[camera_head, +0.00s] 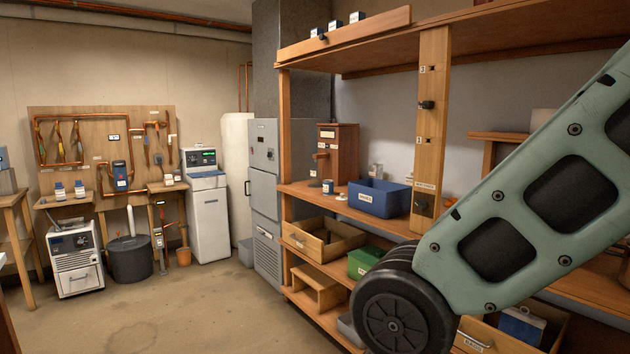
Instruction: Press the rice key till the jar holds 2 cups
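A brown wooden box-shaped unit (344,152), possibly the dispenser, stands on the middle shelf, with a small part sticking out on its left side. A small blue jar or tin (328,186) with a pale label stands at its foot, towards the shelf's front edge. I cannot make out its contents or level. No key marked rice can be read from here. My green arm link crosses the right side of the view, in front of the shelves. My gripper is not in view.
A blue bin (379,197) sits right of the unit. A wooden post (432,150) with a dark knob rises beside the bin. An open drawer (323,241) and green bin (364,262) sit below. Open floor (190,310) lies left of the shelves.

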